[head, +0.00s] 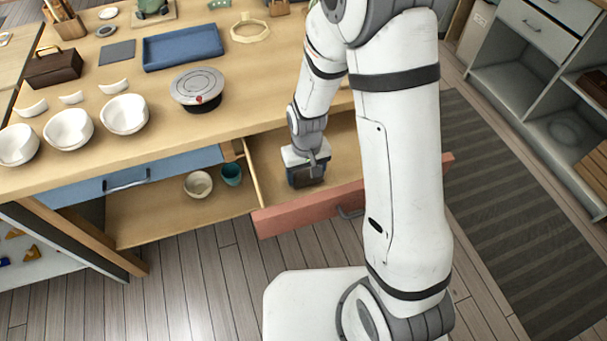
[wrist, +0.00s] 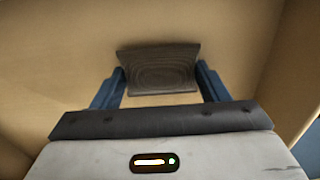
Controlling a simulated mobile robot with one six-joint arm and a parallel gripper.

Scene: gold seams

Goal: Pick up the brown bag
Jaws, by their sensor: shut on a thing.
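My gripper (head: 306,171) is down inside the open drawer with the red front. In the wrist view its two blue fingers are shut on a dark grey-brown thing (wrist: 158,68) with a grained, slightly curved face. I cannot tell from its shape whether this is the brown bag. In the head view the held thing is mostly hidden by the gripper. A dark brown, bag-like or box-like thing with a handle (head: 53,66) stands on the table at the far left, well away from my gripper.
The red-fronted drawer (head: 275,220) stands open around my gripper, with walls close by. The drawer beside it holds a cream bowl (head: 198,184) and a teal cup (head: 231,174). White bowls (head: 69,130), a round grey-lidded thing (head: 197,88) and a blue tray (head: 183,46) are on the table.

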